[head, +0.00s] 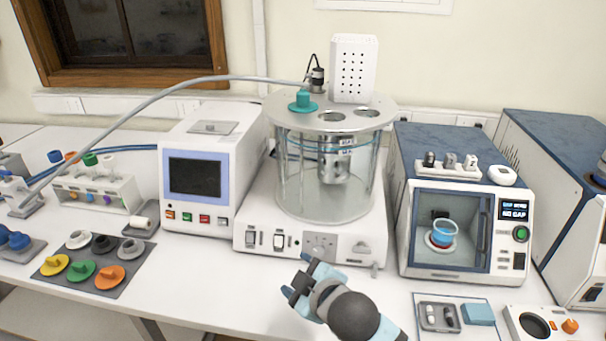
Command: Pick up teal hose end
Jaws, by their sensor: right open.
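A teal fitting (303,101) with a round flange sits on the lid of the glass bath (325,185). A long grey hose (165,92) arches from beside this fitting to the left side of the bench. I cannot tell whether the hose joins the teal fitting. The hose's left end runs down to a pale blue-grey piece (22,196) at the left edge, too small to make out. My right gripper (298,279) is open and empty in front of the bath's base, well below and apart from the teal fitting. My left gripper is not in view.
A white instrument with a dark screen (194,177) stands left of the bath, and a blue-and-white test cabinet (455,220) stands right. A mat with coloured caps (120,280) and a tube rack (97,195) lie left. A white perforated box (354,68) rises behind the fitting.

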